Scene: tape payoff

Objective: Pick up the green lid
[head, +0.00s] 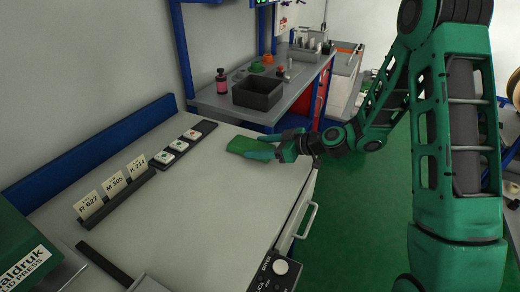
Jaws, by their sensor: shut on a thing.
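The green lid (242,146), a flat dark-green piece, is between the fingers of my gripper at the right rear part of the grey worktop. My gripper (262,148) reaches in from the right and is shut on the lid. The fingers are green too, so the border between them and the lid is hard to make out. I cannot tell whether the lid touches the worktop.
A black strip with white square pieces (183,146) and a card holder (115,197) lie left on the worktop (215,205). Behind stands a bench with a dark bin (257,93), a pink bottle (221,82) and a small green round piece (257,67). The worktop's middle is clear.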

